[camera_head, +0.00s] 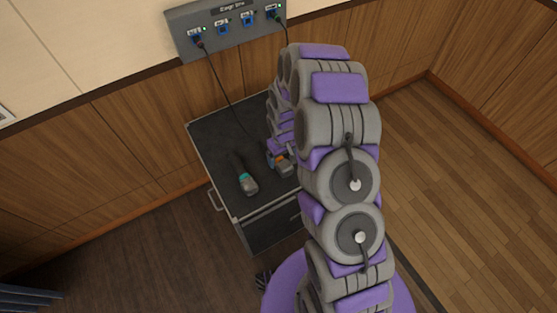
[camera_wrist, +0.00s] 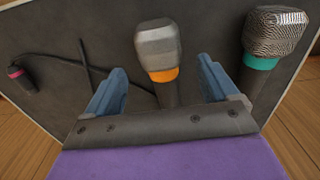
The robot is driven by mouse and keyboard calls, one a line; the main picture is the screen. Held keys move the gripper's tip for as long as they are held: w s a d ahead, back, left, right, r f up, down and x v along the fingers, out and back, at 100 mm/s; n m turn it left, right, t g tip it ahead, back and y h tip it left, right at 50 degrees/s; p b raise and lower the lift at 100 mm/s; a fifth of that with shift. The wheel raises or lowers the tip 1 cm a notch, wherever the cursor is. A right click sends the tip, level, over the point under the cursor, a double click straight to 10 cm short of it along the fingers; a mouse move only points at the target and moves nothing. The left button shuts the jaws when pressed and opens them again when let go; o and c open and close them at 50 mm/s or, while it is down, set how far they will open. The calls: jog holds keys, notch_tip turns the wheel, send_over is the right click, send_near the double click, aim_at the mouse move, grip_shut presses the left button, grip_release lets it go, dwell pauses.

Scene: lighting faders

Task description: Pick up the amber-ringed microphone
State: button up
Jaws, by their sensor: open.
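The amber-ringed microphone (camera_wrist: 158,48) lies on the dark case top, with a grey head and an orange ring. My gripper (camera_wrist: 160,82) is open, its two blue fingers on either side of this microphone, one left and one right. The lower part of its handle is hidden behind the gripper's body. In the head view the orange ring (camera_head: 284,159) shows beside my arm, and much of the microphone is hidden there.
A teal-ringed microphone (camera_head: 245,178) lies left of it, and right in the wrist view. A pink-ringed plug with cable (camera_wrist: 18,74) lies at the wrist view's left. The case (camera_head: 216,136) stands against the wall below a socket panel (camera_head: 226,30) with hanging cables.

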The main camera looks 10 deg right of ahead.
aim_at(283, 162)
jog(key=shift+a+f, duration=0.3)
jog(key=shift+f, duration=0.2)
jog(key=f, duration=0.1)
jog(key=f+b, duration=0.1)
jog(key=f, duration=0.1)
jog(key=d+f, duration=0.1)
jog(key=shift+s+f+b, duration=0.1)
jog(key=shift+f+b, duration=0.3)
jog(key=shift+a+r, duration=0.1)
jog(key=shift+a, duration=0.2)
jog(key=c, duration=0.6)
jog(key=shift+d, duration=0.15)
jog(key=c, duration=0.6)
jog(key=shift+c, duration=0.3)
